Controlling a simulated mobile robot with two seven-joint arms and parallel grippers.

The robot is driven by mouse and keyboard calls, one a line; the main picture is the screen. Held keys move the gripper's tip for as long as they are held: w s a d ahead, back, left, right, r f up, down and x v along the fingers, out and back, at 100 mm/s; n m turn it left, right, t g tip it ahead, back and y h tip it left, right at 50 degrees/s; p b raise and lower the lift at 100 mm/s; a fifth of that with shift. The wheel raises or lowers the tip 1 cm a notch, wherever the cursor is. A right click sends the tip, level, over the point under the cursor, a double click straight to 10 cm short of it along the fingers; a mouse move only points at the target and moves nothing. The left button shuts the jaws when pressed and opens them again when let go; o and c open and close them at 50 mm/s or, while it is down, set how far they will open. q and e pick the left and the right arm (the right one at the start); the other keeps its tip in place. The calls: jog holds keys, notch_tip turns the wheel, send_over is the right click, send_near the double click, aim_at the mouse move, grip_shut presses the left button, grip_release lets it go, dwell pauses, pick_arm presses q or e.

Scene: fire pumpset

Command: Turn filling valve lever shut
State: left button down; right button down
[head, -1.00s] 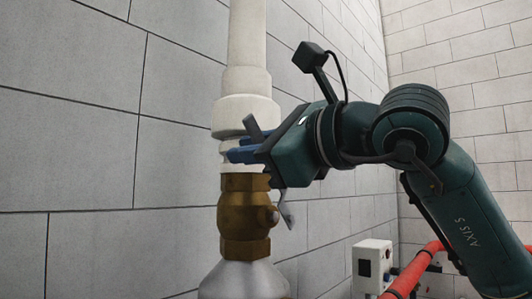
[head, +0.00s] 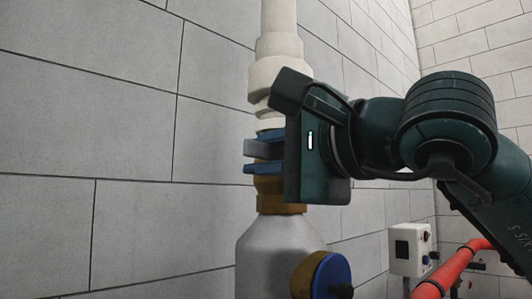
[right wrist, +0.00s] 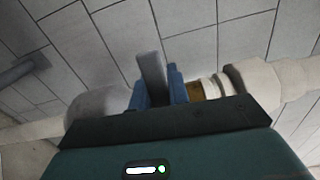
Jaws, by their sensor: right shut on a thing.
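The brass valve (head: 282,203) sits on the vertical pipe, between a white collar above and a grey tapered body below. Most of it is hidden behind my right gripper (head: 264,152). The gripper comes in from the right, and its blue fingers are shut on the grey valve lever (head: 261,150), whose end sticks out to the left between them. In the right wrist view the lever (right wrist: 151,72) stands between the blue fingers (right wrist: 156,88), with some brass (right wrist: 196,91) beside them. My left gripper is not in view.
The white pipe (head: 280,45) rises above the valve. The grey body (head: 265,255) below carries a brass fitting with a blue cap (head: 331,275). A tiled wall (head: 90,120) stands close behind. A white control box (head: 408,248) and red pipe (head: 455,270) are at lower right.

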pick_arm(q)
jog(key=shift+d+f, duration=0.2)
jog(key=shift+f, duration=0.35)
pick_arm(e)
jog(key=shift+a+f+n, duration=0.1)
jog(key=shift+f+n, duration=0.3)
jog(key=shift+f, duration=0.1)
jog(key=c, duration=1.3)
grip_release()
jog(key=shift+c, duration=0.2)
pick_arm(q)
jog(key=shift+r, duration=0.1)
pick_arm(e)
jog(key=shift+s, duration=0.1)
pick_arm(q)
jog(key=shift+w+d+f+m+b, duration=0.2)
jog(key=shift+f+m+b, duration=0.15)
jog(key=shift+b, duration=0.2)
pick_arm(e)
jog(key=v, duration=1.3)
